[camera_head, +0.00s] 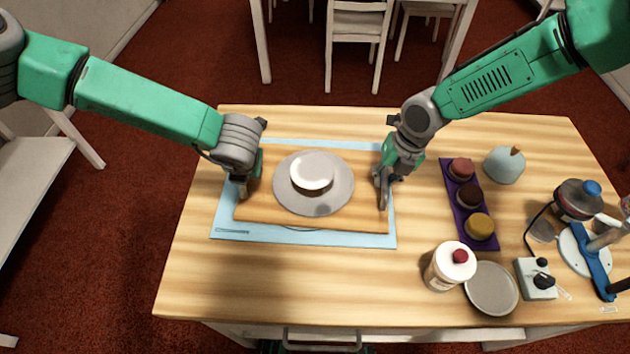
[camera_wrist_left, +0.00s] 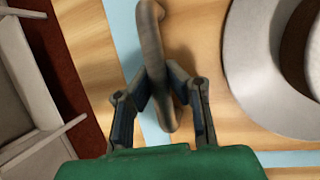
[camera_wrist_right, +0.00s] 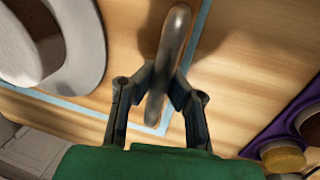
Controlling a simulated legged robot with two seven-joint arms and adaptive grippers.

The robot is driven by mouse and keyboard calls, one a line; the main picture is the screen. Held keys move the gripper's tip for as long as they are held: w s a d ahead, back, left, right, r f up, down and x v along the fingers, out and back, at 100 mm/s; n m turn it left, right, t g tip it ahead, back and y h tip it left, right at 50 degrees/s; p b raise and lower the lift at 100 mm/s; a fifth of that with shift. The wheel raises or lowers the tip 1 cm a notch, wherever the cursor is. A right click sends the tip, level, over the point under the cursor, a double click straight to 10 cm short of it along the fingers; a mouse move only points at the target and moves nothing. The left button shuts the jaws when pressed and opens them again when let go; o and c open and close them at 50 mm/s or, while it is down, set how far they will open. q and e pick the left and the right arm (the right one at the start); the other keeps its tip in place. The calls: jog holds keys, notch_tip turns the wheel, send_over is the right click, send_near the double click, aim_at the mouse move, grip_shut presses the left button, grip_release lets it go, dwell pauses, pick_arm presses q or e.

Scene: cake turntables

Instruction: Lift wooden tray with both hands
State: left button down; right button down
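The wooden tray (camera_head: 350,219) lies level over a light blue mat (camera_head: 300,238), in the middle left of the table; I cannot tell if there is a gap beneath it. It bears a grey turntable (camera_head: 338,197) with a white-topped cake (camera_head: 312,171). My left gripper (camera_head: 243,187) is at the tray's left end, its fingers closed around the grey left handle (camera_wrist_left: 152,40). My right gripper (camera_head: 382,186) is at the right end, its fingers closed around the right handle (camera_wrist_right: 172,45). The turntable also shows in the left wrist view (camera_wrist_left: 255,85).
Right of the tray, a purple strip (camera_head: 484,240) holds three small cakes. The table's front left is clear. White chairs (camera_head: 357,22) stand behind.

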pick_arm(q)
jog(key=shift+a, duration=0.1)
pick_arm(e)
jog(key=shift+a, duration=0.1)
pick_arm(q)
jog(key=shift+r, duration=0.15)
pick_arm(e)
jog(key=shift+r, duration=0.15)
